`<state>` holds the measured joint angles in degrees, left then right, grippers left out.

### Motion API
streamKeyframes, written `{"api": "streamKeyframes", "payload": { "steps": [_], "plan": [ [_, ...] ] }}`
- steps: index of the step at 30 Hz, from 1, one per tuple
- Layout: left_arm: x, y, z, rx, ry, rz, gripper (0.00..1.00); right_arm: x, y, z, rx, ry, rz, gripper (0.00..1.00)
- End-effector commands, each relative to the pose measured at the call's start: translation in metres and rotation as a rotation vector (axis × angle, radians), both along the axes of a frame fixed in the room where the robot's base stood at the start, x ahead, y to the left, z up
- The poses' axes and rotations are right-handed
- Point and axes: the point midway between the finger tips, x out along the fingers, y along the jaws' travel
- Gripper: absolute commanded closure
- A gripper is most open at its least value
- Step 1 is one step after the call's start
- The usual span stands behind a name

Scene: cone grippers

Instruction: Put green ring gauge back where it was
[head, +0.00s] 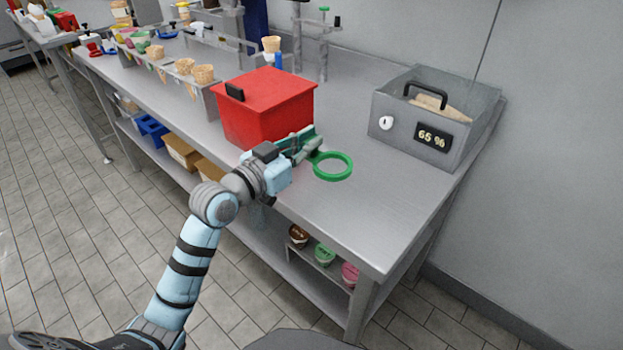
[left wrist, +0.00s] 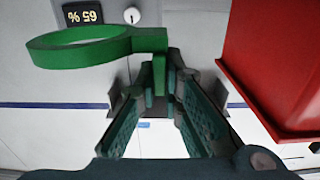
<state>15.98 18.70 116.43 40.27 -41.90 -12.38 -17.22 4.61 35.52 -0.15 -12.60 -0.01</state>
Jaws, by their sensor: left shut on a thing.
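The green ring gauge (head: 333,166) is a flat ring with a short handle, in the head view just right of my left gripper (head: 312,146). In the left wrist view the ring (left wrist: 80,50) extends to the left and its handle runs down between the fingers. My left gripper (left wrist: 165,85) is shut on that handle. The ring appears held above the table, though the gap is hard to judge. My right gripper is in neither view.
A red box (head: 265,105) stands close beside the left gripper. A grey case (head: 435,115) with a 65 % display stands at the back right. The table (head: 350,215) is bare around the ring and at the front right. Cones stand in a rack (head: 200,95) to the left.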

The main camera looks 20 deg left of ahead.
Motion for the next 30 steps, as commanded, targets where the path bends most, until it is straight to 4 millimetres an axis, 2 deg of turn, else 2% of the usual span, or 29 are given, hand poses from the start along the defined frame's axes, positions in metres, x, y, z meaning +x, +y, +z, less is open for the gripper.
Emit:
{"api": "streamKeyframes", "payload": {
  "steps": [7, 10, 21, 22, 25, 30],
  "plan": [
    [0.000, 0.000, -0.052, -0.001, 0.003, 0.001, 1.00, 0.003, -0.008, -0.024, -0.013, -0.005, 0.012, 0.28],
    [0.000, 0.000, -0.066, -0.001, 0.001, 0.000, 1.00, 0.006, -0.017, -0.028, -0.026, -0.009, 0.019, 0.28],
    [0.000, 0.000, -0.068, 0.001, -0.001, 0.000, 1.00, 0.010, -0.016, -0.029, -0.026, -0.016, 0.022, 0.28],
    [0.000, 0.000, -0.067, 0.001, 0.000, 0.000, 0.88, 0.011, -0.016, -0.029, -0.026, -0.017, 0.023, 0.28],
    [0.000, 0.000, -0.067, 0.001, 0.000, 0.000, 0.72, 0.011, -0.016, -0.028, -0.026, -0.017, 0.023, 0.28],
    [0.000, 0.000, -0.066, 0.001, -0.001, 0.000, 0.72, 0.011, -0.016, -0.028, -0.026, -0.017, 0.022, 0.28]
  ]
}}
